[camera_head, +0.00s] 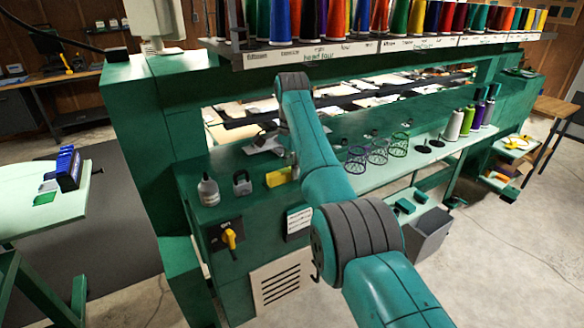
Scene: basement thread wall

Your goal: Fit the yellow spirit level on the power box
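A small yellow block (279,177), which looks like the yellow spirit level, lies on the green ledge, right of a padlock. My arm passes close to its right side in the picture. A dark switch panel (226,236) with a yellow rotary handle and an "ON" mark is on the green front face below; it looks like the power box, though I cannot be sure. Nothing yellow but the handle shows on it. My arm reaches up from the lower right; its far end is hidden behind its own links, and I cannot make out my gripper.
A white bottle (208,190) and a grey padlock (242,183) stand on the ledge left of the yellow block. A grey-white item (265,145) lies behind it. Wire baskets (377,152) and thread cones (467,120) stand to the right. A pale green table (40,212) is at left.

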